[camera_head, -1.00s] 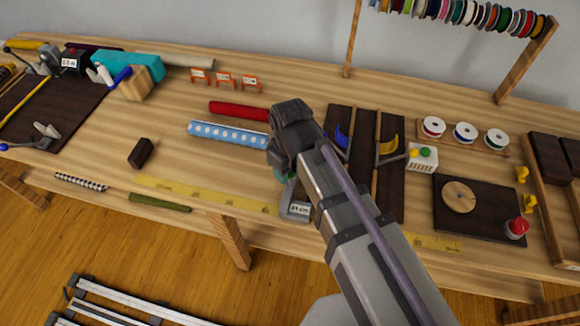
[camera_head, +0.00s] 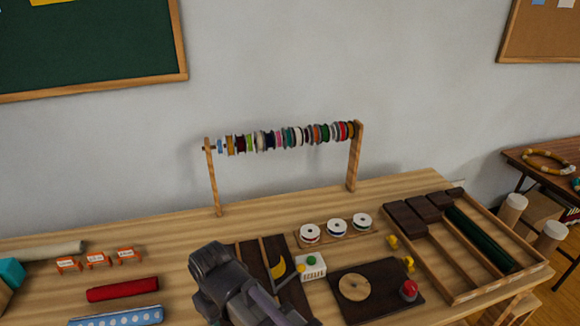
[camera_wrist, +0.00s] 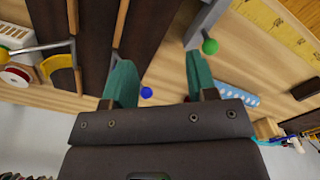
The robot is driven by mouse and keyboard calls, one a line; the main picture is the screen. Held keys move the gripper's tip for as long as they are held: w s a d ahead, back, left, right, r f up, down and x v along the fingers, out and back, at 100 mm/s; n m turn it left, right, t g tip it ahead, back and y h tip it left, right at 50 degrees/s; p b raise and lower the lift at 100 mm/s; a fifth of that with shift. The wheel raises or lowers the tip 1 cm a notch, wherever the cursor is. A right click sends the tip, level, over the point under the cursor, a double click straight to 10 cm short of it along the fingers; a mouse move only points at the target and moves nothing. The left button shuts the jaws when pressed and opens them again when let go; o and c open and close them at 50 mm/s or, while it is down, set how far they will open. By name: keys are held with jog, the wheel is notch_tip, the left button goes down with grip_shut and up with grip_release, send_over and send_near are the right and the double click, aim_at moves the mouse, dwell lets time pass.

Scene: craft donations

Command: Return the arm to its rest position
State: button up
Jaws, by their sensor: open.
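In the wrist view, my gripper (camera_wrist: 160,72) has its two teal fingers spread apart, with nothing held between them. A blue ball knob (camera_wrist: 146,93) shows beyond the gap, and a grey lever with a green ball (camera_wrist: 210,46) is near the right finger. In the head view, my dark wrist rises from the bottom edge above the bench (camera_head: 190,225), in front of the left part of a dark slotted board (camera_head: 274,262). My fingertips are hidden in that view.
A spool rack (camera_head: 213,185) stands at the back of the bench. White spools (camera_head: 336,227), a board with a red knob (camera_head: 380,300) and a divided wooden tray (camera_head: 470,298) lie to the right. A red roll (camera_head: 122,289) and a blue dotted roll (camera_head: 118,317) lie left.

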jog(key=w+d+m, duration=0.3)
jog(key=d, duration=0.8)
jog(key=w+d+m, duration=0.3)
jog(key=d+m, duration=0.1)
jog(key=d, duration=0.8)
jog(key=w+d+m, duration=0.3)
jog(key=d+m, duration=0.1)
jog(key=d, duration=0.8)
jog(key=shift+d, duration=0.25)
